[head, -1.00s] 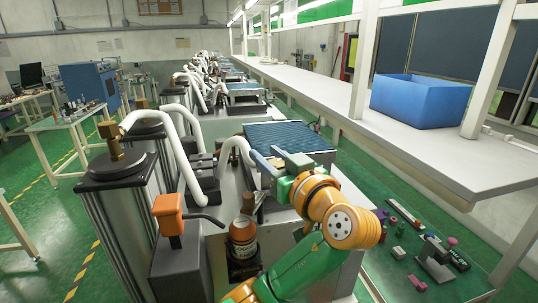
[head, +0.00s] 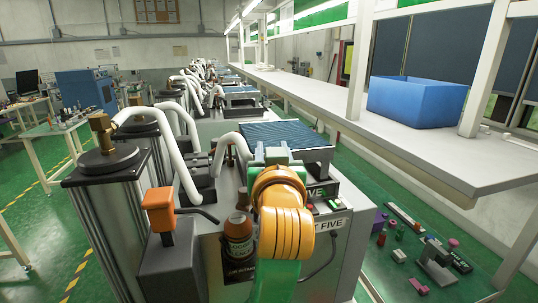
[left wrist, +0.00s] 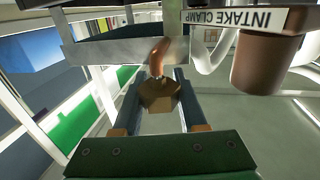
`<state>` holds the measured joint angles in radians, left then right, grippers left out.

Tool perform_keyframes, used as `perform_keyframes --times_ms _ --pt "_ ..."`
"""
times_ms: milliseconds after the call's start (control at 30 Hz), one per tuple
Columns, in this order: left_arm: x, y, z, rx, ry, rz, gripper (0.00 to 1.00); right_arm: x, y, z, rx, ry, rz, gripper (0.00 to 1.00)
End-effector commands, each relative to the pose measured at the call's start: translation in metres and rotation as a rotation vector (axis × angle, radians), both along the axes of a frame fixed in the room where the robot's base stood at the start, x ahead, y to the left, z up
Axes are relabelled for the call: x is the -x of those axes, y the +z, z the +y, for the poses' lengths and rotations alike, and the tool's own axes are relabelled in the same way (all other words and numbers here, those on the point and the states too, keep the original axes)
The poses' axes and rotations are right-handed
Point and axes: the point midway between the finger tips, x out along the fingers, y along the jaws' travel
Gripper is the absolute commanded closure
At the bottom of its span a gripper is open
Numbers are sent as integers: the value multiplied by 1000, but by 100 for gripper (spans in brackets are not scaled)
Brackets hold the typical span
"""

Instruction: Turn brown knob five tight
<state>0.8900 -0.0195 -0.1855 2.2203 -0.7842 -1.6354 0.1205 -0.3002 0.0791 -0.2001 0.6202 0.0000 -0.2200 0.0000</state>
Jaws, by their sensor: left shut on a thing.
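The brown knob (left wrist: 160,95) shows in the left wrist view as a faceted brown head on a copper-coloured stem. My left gripper (left wrist: 160,83) has one finger on each side of it and is shut on it. In the head view my left gripper (head: 271,154) is at the bench unit beside the sign ending in "FIVE" (head: 328,226), and it hides the knob there. An upside-down "INTAKE CLAMP" label (left wrist: 247,18) is close above the knob in the left wrist view. My right gripper is not in view.
An orange-topped lever (head: 159,207) and a white hose (head: 182,165) are further left. A blue-topped unit (head: 287,135) is behind the gripper. A blue bin (head: 415,102) is on the right shelf.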

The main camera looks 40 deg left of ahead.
Motion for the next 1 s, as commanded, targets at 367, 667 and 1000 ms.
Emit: perform_keyframes --times_ms 367,667,1000 --pt "-3 1 -4 1 -180 -1 100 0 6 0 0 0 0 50" --pt "-3 1 -5 1 -218 -1 100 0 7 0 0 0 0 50" --pt "-3 1 -5 1 -219 -1 51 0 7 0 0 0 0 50"
